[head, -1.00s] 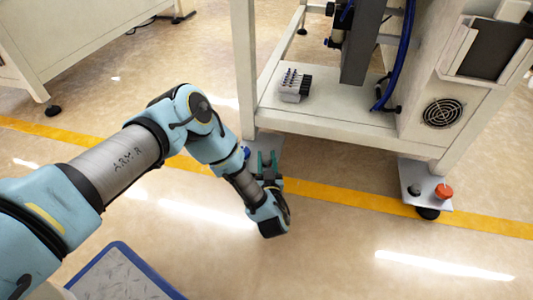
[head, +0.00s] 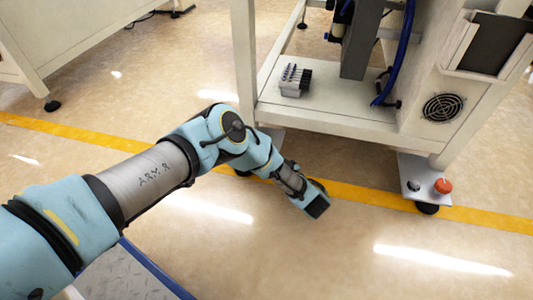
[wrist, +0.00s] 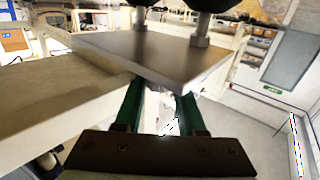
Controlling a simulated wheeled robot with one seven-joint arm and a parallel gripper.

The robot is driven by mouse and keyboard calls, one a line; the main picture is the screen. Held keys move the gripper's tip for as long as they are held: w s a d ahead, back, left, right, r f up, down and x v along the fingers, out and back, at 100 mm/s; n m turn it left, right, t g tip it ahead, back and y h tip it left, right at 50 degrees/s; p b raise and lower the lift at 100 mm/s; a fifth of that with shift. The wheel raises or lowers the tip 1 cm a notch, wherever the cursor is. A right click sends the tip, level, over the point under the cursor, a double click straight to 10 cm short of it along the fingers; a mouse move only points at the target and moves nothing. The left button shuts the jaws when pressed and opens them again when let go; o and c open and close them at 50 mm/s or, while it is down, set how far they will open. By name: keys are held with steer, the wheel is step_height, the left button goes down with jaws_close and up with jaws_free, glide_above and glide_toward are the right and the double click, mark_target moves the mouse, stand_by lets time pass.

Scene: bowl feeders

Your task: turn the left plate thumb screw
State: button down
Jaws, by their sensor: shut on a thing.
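The left plate (head: 272,136) is a light metal plate at the foot of the machine's left leg in the head view, partly covered by my arm. In the wrist view a grey plate (wrist: 150,52) fills the upper middle, with two dark knobs on short stems at its top; the right stem (wrist: 200,30) shows best. My gripper (wrist: 162,92) has two green fingers that run up and pass out of sight behind the plate's near edge. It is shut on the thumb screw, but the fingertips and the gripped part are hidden. The fingers do not show in the head view.
The machine's leg (head: 245,60) and lower shelf (head: 340,125) stand just beyond my arm. A grey block with several pins (head: 295,80) sits on the shelf. The right plate (head: 425,175) carries a red knob (head: 443,186) and a dark knob. Floor in front is clear.

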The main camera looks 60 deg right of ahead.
stand_by(0.3)
steer(key=c, duration=0.8)
jaws_free()
steer(key=shift+o, duration=0.2)
steer(key=shift+s, duration=0.1)
steer(key=p+v, duration=0.4)
steer(key=v, duration=0.6)
steer(key=shift+s, duration=0.25)
steer(key=shift+a+f, duration=0.1)
steer(key=shift+a, duration=0.1)
